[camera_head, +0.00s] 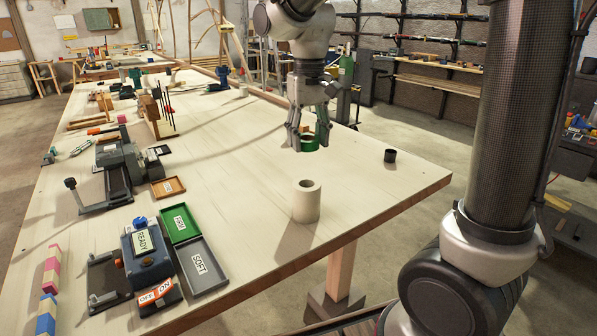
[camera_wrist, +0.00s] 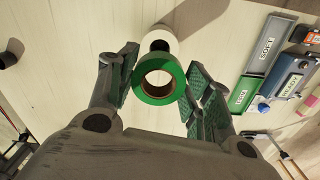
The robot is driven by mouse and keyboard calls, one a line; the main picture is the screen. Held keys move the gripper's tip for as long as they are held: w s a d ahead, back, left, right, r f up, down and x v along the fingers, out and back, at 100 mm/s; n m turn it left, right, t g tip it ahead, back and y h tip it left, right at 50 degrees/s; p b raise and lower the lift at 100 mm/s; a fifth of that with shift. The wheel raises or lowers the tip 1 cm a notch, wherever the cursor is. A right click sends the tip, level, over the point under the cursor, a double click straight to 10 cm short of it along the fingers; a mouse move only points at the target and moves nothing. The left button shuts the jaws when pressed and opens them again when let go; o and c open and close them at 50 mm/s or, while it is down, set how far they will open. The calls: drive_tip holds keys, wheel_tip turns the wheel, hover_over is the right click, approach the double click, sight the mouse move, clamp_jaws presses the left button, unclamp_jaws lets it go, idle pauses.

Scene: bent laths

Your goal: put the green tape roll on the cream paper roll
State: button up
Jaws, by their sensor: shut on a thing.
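The green tape roll (camera_head: 309,143) is held between the fingers of my gripper (camera_head: 308,138), above the table. In the wrist view the green tape roll (camera_wrist: 160,97) shows as a green ring with a brown core, between the two finger pads of my gripper (camera_wrist: 160,88). The cream paper roll (camera_head: 306,203) stands upright on the table, apart from the tape and below it in the head view. In the wrist view the cream paper roll (camera_wrist: 160,36) shows just beyond the tape, partly hidden by it.
A small black cup (camera_head: 390,156) stands near the table's right edge. Left of the paper roll are a grey tray (camera_head: 203,266), a green tray (camera_head: 180,224) and a blue device (camera_head: 148,258) marked READY. The table (camera_head: 350,195) is bare around the paper roll.

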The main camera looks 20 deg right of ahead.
sight(307, 183)
drive_tip(key=shift+w+f, duration=0.1)
drive_tip(key=shift+f, duration=0.05)
wheel_tip(307, 183, down, 9)
drive_tip(key=shift+f, duration=0.1)
drive_tip(key=shift+f, duration=0.15)
drive_tip(key=o, duration=1)
drive_tip(key=shift+o, duration=0.2)
